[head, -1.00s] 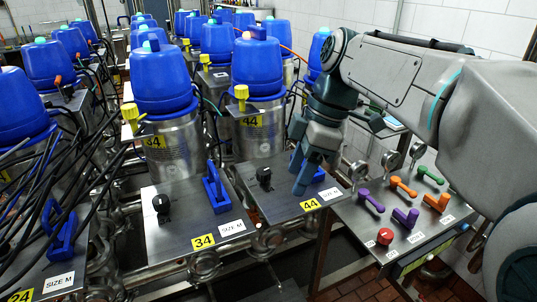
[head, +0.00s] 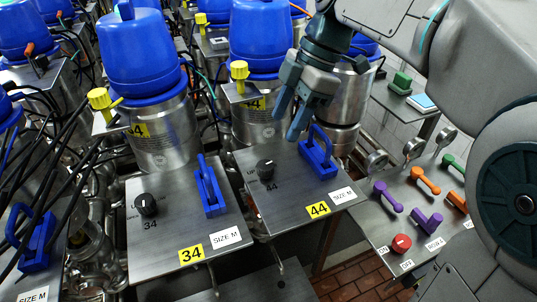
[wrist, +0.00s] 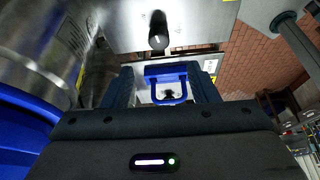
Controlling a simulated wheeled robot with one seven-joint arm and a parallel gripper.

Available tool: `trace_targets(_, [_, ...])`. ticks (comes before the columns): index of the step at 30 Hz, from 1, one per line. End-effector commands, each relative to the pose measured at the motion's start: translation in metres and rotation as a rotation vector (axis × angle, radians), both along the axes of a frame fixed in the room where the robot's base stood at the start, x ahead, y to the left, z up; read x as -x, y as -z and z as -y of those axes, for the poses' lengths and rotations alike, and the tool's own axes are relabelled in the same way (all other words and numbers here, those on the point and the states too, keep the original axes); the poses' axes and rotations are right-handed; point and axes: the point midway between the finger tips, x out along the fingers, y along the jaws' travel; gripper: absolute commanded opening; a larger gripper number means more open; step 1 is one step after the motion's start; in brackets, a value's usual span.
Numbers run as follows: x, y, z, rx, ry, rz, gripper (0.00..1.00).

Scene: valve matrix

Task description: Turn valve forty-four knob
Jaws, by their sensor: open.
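The black knob of valve forty-four (head: 266,168) stands on the metal plate marked with a yellow "44" label (head: 317,210). In the wrist view, the black knob near the top (wrist: 158,32) appears to be this one. My gripper (head: 291,118) is open and empty. Its fingers point down above the far part of plate 44, up and to the right of the knob and apart from it. In the wrist view, the fingers frame a blue handle, which seems to be the one on plate 34 (wrist: 168,72).
A blue handle (head: 318,155) stands upright right of the knob, close to my fingers. A blue-lidded metal vessel (head: 260,118) stands behind. Plate 34, with its own knob (head: 146,204), is at left. A panel with coloured handles (head: 428,222) is at right.

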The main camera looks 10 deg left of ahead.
Motion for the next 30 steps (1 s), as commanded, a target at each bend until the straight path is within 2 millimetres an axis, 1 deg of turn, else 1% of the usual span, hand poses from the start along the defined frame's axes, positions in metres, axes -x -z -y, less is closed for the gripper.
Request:
trace_targets(1, [0.003,0.01,-0.004,0.001,-0.002,-0.005,0.54])
trace_targets(9, [0.014,0.062,-0.023,0.002,-0.003,-0.005,0.54])
trace_targets(15, [0.018,0.088,-0.032,0.002,-0.002,-0.003,0.54])
trace_targets(20, [0.019,0.096,-0.035,0.001,-0.001,-0.002,0.54])
trace_targets(28, [0.019,0.098,-0.035,0.0,0.0,-0.001,0.54])
trace_targets(29, [0.019,0.098,-0.035,0.001,0.001,-0.001,0.45])
trace_targets(30, [0.019,0.097,-0.035,0.0,0.0,-0.001,0.34])
